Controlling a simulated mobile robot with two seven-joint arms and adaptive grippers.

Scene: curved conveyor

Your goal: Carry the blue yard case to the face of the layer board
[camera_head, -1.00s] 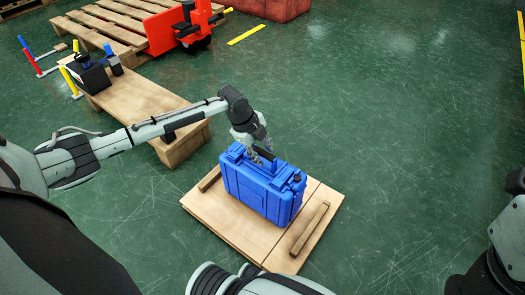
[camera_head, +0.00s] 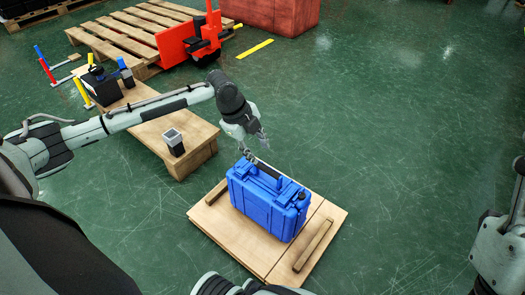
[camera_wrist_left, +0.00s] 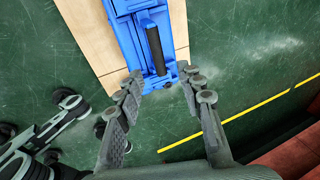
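The blue yard case (camera_head: 268,205) stands upright on the wooden layer board (camera_head: 222,228), between its two dark strips. Its black handle (camera_wrist_left: 155,50) shows in the left wrist view, where the blue case (camera_wrist_left: 127,32) lies beyond my fingertips. My left gripper (camera_head: 255,150) is just above the handle end of the case, apart from it. In the left wrist view my left gripper (camera_wrist_left: 163,82) has its fingers spread with nothing between them.
A low wooden bench (camera_head: 150,112) behind the board holds a small dark device (camera_head: 173,142) and a black box (camera_head: 103,88). A red pallet truck (camera_head: 190,40), a wooden pallet (camera_head: 120,32) and a red crate (camera_head: 285,15) stand farther back. The green floor right of the board is clear.

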